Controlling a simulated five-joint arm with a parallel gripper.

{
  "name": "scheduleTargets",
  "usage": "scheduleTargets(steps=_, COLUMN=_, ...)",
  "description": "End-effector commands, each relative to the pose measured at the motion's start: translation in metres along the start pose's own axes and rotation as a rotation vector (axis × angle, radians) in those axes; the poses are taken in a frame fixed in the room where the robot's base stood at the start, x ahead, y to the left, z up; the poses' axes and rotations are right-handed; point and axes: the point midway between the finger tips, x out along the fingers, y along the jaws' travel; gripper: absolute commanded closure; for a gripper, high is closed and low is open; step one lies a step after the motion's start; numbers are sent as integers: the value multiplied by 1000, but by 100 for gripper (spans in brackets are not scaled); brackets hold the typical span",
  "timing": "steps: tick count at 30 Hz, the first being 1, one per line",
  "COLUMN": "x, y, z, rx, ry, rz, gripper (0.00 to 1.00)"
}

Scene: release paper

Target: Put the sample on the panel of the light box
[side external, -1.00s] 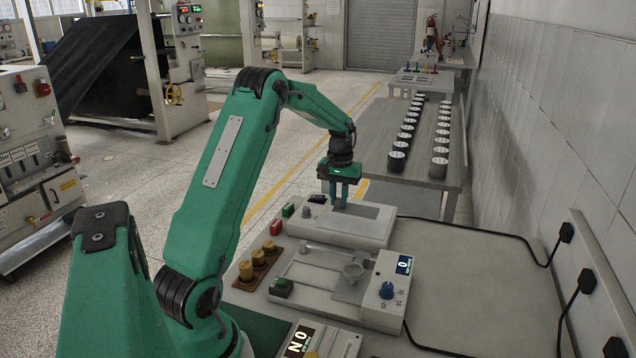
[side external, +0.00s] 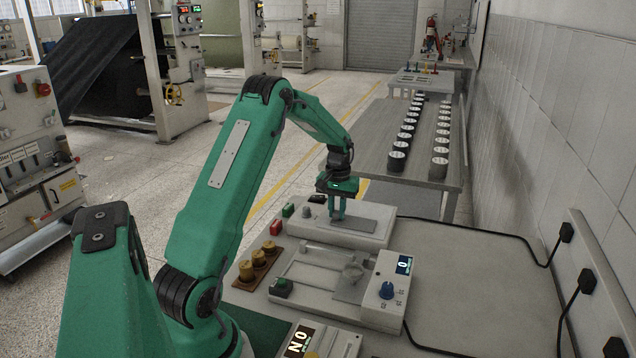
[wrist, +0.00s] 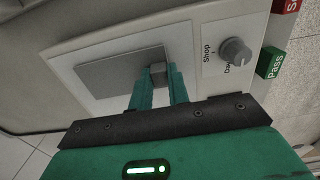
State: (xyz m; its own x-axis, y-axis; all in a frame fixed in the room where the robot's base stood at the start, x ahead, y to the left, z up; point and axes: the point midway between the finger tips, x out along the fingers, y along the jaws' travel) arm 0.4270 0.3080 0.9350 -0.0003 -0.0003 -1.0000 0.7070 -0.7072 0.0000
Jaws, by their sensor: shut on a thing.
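The sample, a flat grey sheet (wrist: 120,69) with a small grey block at one edge, lies over the pale panel (wrist: 172,42) of the light box (side external: 306,228). In the wrist view it is within the panel's outline, with a pale border showing around it. The sheet also shows in the side view (side external: 356,224). My gripper (wrist: 158,82) is shut on the small block, its fingers pointing down at the panel. Whether the sheet touches the panel or hovers just above it, I cannot tell. The panel looks unlit.
A knob (wrist: 237,51) sits on the light box beside the panel. Green (side external: 288,210) and red (side external: 276,227) blocks stand at its left. Nearer are brass weights (side external: 258,258) and a device with a blue knob (side external: 387,290). The table to the right is clear apart from a cable.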

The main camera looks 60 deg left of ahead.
Motion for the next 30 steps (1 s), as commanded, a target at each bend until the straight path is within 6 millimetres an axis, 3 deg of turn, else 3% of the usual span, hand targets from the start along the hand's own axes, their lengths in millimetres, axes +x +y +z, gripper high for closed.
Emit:
scheduleTargets(steps=6, x=3, y=0, z=0, rx=0, ry=0, rz=0, gripper=100)
scheduleTargets(steps=7, x=3, y=0, z=0, rx=0, ry=0, rz=0, gripper=79)
scheduleTargets(steps=10, x=2, y=0, z=0, rx=0, ry=0, rz=0, gripper=61)
scheduleTargets(steps=22, x=0, y=0, z=0, rx=0, ry=1, rz=0, gripper=61)
scheduleTargets(steps=30, x=-23, y=0, z=-1, rx=0, ry=4, rz=1, gripper=61)
